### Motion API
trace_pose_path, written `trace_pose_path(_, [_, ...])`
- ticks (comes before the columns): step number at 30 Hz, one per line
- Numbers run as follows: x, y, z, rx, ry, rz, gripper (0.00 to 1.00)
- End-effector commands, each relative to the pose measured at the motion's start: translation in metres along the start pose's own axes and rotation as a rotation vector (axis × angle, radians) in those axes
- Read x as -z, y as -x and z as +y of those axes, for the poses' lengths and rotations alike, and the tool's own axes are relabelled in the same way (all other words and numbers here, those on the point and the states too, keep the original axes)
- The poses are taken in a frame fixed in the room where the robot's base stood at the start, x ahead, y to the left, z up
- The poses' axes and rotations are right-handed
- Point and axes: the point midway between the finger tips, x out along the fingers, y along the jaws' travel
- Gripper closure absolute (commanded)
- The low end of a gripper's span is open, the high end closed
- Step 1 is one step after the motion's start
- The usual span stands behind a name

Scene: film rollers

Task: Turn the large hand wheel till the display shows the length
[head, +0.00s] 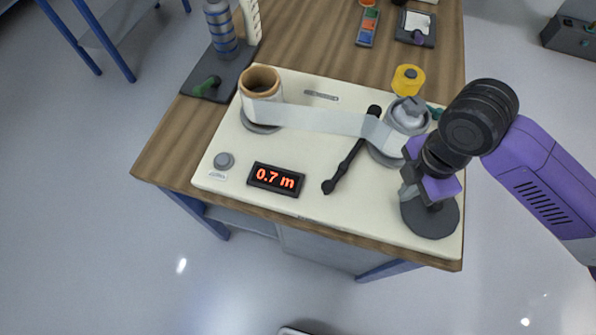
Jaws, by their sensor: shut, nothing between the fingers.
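The large hand wheel (428,222) is a dark grey disc at the right front corner of the cream machine plate (330,207). My gripper (410,193), with purple and grey parts, is over the wheel's far left side. It is shut with nothing held, and its body hides part of the wheel. I cannot tell whether the fingers touch the wheel. The display (276,179) is a black box at the front left of the plate and reads 0.7 m in red. A pale film strip (320,118) runs from the left roll (261,84) to the right roller (406,117).
A grey button (223,161) is at the left front. A yellow knob (408,79) stands behind the right roller. Small items sit on the wooden table (320,42) behind.

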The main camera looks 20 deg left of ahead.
Motion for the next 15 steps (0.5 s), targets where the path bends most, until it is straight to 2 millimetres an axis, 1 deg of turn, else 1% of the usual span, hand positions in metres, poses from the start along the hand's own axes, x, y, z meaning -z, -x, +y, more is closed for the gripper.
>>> trace_pose_path(8, [0.001, 0.000, 0.000, 0.000, 0.000, 0.000, 1.00])
trace_pose_path(15, [0.015, 0.000, -0.004, 0.001, 0.003, 0.000, 1.00])
